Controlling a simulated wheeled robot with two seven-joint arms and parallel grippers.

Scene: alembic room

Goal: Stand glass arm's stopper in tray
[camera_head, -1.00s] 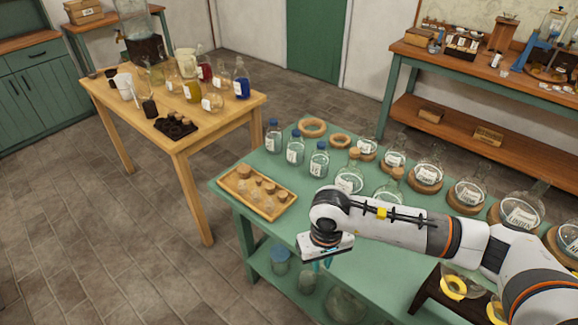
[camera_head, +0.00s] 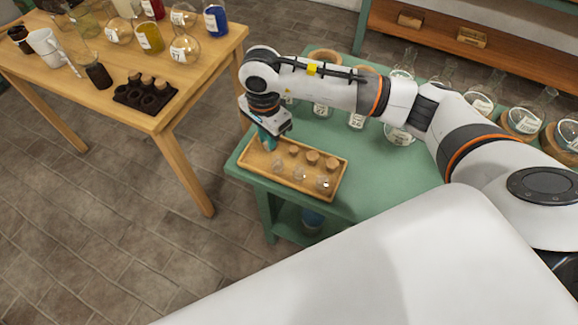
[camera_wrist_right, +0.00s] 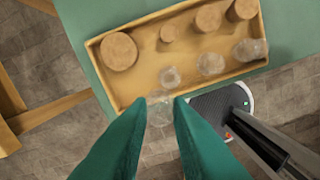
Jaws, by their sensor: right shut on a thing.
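The wooden tray (camera_head: 279,183) lies at the near left corner of the green table; it also shows in the right wrist view (camera_wrist_right: 101,77). It holds several cork stoppers, among them a wide one (camera_wrist_right: 119,51), and small clear glass stoppers (camera_wrist_right: 171,76). My right gripper (camera_head: 268,147) is over the tray's left part, pointing down. In the right wrist view its teal fingers (camera_wrist_right: 162,104) are closed on a clear glass stopper (camera_wrist_right: 158,113), which shows faintly between the tips. I cannot tell whether this stopper touches the tray. My left gripper is out of view.
The green table (camera_head: 380,165) carries several flasks (camera_head: 398,134) behind the tray, partly hidden by my right arm. A wooden table (camera_head: 190,90) at the left holds a dark rack (camera_head: 146,96), bottles and a white mug (camera_head: 45,45). Open floor lies between the tables.

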